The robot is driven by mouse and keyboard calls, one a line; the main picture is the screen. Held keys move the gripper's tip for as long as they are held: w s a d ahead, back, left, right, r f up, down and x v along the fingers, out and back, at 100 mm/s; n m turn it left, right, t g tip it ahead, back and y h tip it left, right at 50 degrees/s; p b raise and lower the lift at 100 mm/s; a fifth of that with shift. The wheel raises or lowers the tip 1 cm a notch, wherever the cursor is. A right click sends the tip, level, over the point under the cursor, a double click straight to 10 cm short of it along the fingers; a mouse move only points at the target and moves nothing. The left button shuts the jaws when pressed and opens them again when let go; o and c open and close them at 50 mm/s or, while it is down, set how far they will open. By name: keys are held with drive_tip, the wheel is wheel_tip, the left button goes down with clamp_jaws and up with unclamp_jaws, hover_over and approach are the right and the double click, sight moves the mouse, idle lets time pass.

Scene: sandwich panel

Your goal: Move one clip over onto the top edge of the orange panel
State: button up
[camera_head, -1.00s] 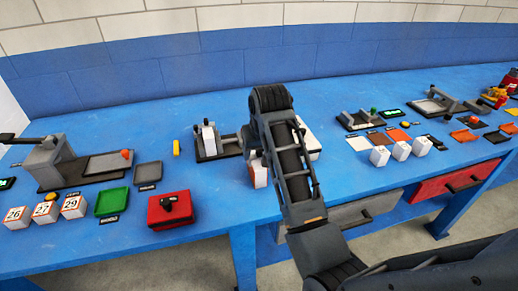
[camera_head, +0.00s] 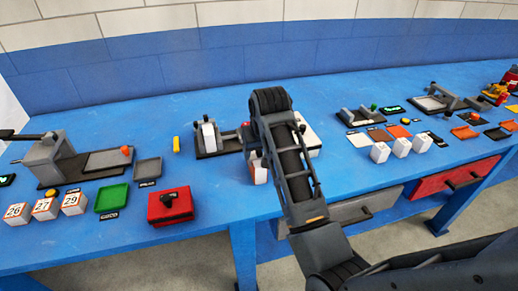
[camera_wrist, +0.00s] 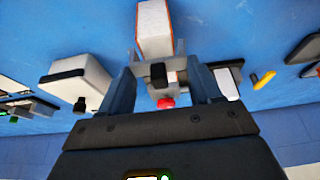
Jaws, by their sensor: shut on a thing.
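A white block with orange edges (camera_wrist: 154,28), which looks like the orange panel, stands just beyond my fingertips in the wrist view. In the head view it shows partly behind my arm (camera_head: 259,172). My gripper (camera_wrist: 160,72) has its fingers on either side of a small black and grey piece (camera_wrist: 158,74), seemingly a clip, and is shut on it. Whether this piece touches the panel is not clear. A red knob (camera_wrist: 166,102) shows between the fingers. In the head view my arm hides the fingertips and the held piece.
A white box (camera_wrist: 80,78) with black parts lies left in the wrist view. In the head view, a grey fixture (camera_head: 208,138) stands left of my arm. A red box (camera_head: 170,206) and green tray (camera_head: 112,200) are farther left. White blocks (camera_head: 380,152) stand right.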

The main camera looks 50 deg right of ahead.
drive_tip(key=shift+f+p, duration=0.65)
drive_tip(key=shift+f, duration=0.2)
idle(1.7)
drive_tip(key=o, duration=1.1)
drive_tip(key=shift+o, duration=0.8)
drive_tip(key=shift+r+p, duration=0.95)
drive_tip(key=shift+r, duration=2.85)
drive_tip(key=shift+f, duration=0.15)
